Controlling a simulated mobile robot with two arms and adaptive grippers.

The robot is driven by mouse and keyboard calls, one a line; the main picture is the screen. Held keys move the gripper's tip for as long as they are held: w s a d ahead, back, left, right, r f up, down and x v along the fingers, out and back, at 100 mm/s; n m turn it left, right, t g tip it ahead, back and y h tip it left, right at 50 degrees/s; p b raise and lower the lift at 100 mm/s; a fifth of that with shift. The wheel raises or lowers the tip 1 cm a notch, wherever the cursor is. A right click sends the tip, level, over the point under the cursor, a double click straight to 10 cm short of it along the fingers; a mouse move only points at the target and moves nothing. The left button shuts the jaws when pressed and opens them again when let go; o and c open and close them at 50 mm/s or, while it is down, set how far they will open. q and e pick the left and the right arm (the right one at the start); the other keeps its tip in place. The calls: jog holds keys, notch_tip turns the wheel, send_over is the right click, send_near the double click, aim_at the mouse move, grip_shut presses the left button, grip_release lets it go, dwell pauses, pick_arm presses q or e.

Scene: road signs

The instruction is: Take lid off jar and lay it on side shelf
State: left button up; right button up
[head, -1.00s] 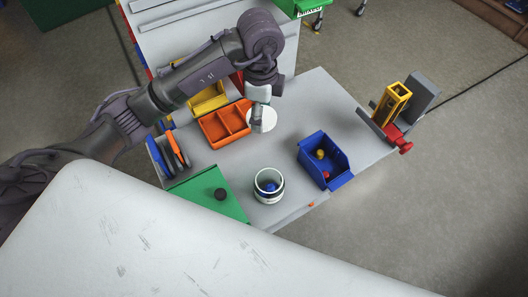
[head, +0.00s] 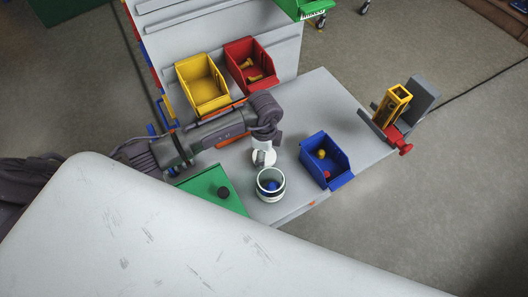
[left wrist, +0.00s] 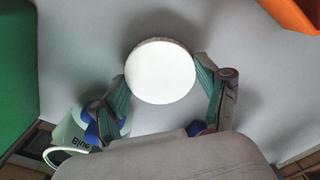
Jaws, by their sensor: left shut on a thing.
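My left gripper (head: 264,150) is shut on a round white lid (head: 263,159), just behind the jar in the head view. In the left wrist view the lid (left wrist: 160,72) sits between the two fingertips of the gripper (left wrist: 162,78). The jar (head: 271,193) stands upright and open on the grey table, with something blue inside. In the left wrist view the jar (left wrist: 66,132) shows at lower left, partly hidden by a finger. The lid is apart from the jar opening. I cannot tell which surface is the side shelf. My right gripper is not in view.
A blue bin (head: 341,174) with small parts stands right of the jar. A green panel (head: 205,187) with a black knob lies left. Yellow (head: 190,103) and red (head: 240,52) bins stand behind. My arm mostly hides an orange tray. The grey table (head: 325,100) is clear at back right.

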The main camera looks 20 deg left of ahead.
pick_arm(q)
jog(key=shift+f, duration=0.35)
jog(key=shift+f, duration=0.15)
jog(key=o, duration=1.3)
